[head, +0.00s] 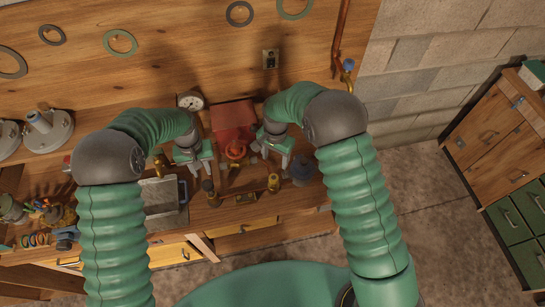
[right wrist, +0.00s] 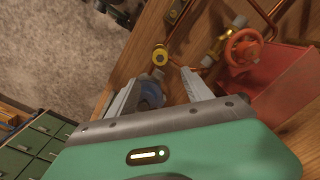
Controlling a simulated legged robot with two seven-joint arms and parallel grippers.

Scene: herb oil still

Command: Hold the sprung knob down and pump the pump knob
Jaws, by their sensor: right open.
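My left gripper (head: 198,168) points down over the bench near a dark-topped brass fitting (head: 208,187); its fingers are too small to tell open or shut. My right gripper (head: 276,158) is open, with nothing between its fingertips in the right wrist view (right wrist: 158,80). A yellow-topped brass knob (head: 274,183) stands apart from it, just beyond the fingertips in the right wrist view (right wrist: 160,55). A red handwheel (head: 236,149) on brass pipework lies between the grippers; it also shows in the right wrist view (right wrist: 243,47). I cannot tell which part is the sprung knob or the pump knob.
A red box (head: 233,115) stands behind the handwheel, with a round gauge (head: 191,100) to its left. A blue-grey round part (head: 302,170) is at the right of the bench. A grey tray (head: 160,196) and small tools lie at left. Drawers line the right wall.

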